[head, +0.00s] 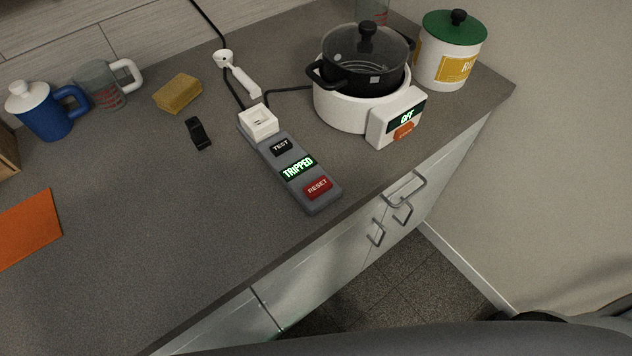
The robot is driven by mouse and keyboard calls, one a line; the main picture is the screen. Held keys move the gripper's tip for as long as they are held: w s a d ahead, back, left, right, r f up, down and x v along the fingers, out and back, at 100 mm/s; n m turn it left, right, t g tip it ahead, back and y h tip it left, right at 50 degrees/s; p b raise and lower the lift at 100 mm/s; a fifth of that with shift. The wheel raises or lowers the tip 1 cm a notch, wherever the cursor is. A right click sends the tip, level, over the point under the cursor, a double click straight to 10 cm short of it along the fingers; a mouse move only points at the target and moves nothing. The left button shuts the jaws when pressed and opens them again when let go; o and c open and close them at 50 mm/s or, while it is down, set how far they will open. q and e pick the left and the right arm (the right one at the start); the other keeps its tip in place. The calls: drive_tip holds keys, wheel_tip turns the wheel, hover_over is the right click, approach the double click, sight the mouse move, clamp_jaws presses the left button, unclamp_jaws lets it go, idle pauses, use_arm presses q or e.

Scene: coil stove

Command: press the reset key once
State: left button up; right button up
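A grey power unit (270,148) lies on the dark countertop near its front edge, slanting down to the right. Its red key marked RESET (318,187) is at the near end, uncovered. A lit green display reading TRIPPED (298,168) sits in the middle, and a black key marked TEST (281,147) is above it. A white socket block (258,121) is at the far end. Neither of my grippers shows in the head view.
A white cooker (340,111) with display OFF (407,116) holds a lidded black pot (366,57) right of the unit. A black object (198,133) and yellow sponge (178,93) lie left.

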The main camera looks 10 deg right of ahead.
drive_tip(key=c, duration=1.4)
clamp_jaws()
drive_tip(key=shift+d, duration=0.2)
